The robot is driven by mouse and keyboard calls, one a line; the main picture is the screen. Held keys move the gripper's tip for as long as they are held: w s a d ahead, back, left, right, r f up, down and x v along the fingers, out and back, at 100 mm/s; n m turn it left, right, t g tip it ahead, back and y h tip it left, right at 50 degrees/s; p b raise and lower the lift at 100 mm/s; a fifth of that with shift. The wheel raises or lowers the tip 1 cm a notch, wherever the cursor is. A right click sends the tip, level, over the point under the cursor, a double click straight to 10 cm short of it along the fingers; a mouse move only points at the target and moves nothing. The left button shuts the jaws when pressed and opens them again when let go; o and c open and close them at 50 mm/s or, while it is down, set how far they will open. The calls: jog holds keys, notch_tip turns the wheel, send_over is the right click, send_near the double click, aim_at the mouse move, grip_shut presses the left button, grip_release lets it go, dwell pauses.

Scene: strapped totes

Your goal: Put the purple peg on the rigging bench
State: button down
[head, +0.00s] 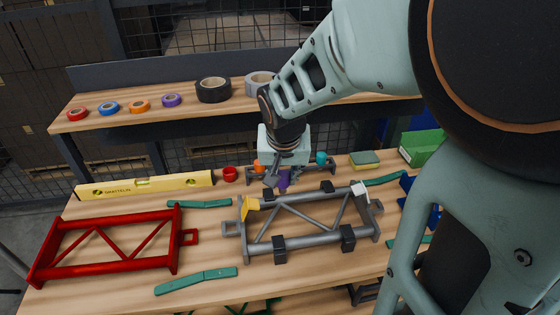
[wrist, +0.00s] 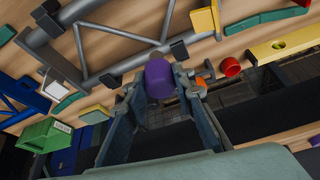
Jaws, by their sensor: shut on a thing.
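The purple peg (head: 284,180) is in my gripper (head: 283,172), which points down over the back of the bench. In the wrist view the peg (wrist: 159,78) sits between the two fingers of my gripper (wrist: 160,90), its rounded end toward the camera's far side. The rigging bench, by its look the wooden-topped one (head: 120,207), lies below. The peg is behind the grey truss frame (head: 310,235) and in front of a small dark rack (head: 335,169) with an orange piece (head: 258,166) and a teal piece (head: 321,158). I cannot tell whether the peg touches anything underneath.
A red truss frame (head: 110,268) lies at left, with a yellow level (head: 145,185) behind it. A red cup-like piece (head: 230,174) stands left of the rack. Green strips (head: 195,280) lie around. A raised shelf (head: 140,122) holds tape rolls. A green bin (head: 421,146) is at right.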

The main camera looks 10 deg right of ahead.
jog(key=shift+w+a+f+b, duration=0.1)
jog(key=shift+a+f+b, duration=0.1)
jog(key=shift+f+b, duration=0.25)
jog(key=shift+w+m, duration=0.2)
jog(key=shift+m, duration=0.1)
jog(key=w+d+f, duration=0.1)
jog(key=w+f, duration=0.2)
jog(key=w, duration=0.1)
jog(key=w+d+f, duration=0.1)
jog(key=w+f, duration=0.2)
jog(key=w, duration=0.1)
jog(key=w+d+f, duration=0.1)
jog(key=w+f, duration=0.2)
jog(key=w, duration=0.1)
jog(key=shift+w+d, duration=0.1)
jog(key=shift+w, duration=0.15)
jog(key=shift+w+f, duration=0.25)
jog(key=shift+f, duration=0.05)
jog(key=shift+w+d+f, duration=0.1)
jog(key=shift+f, duration=1.5)
jog(key=shift+f, duration=0.2)
jog(key=c, duration=1.6)
grip_release()
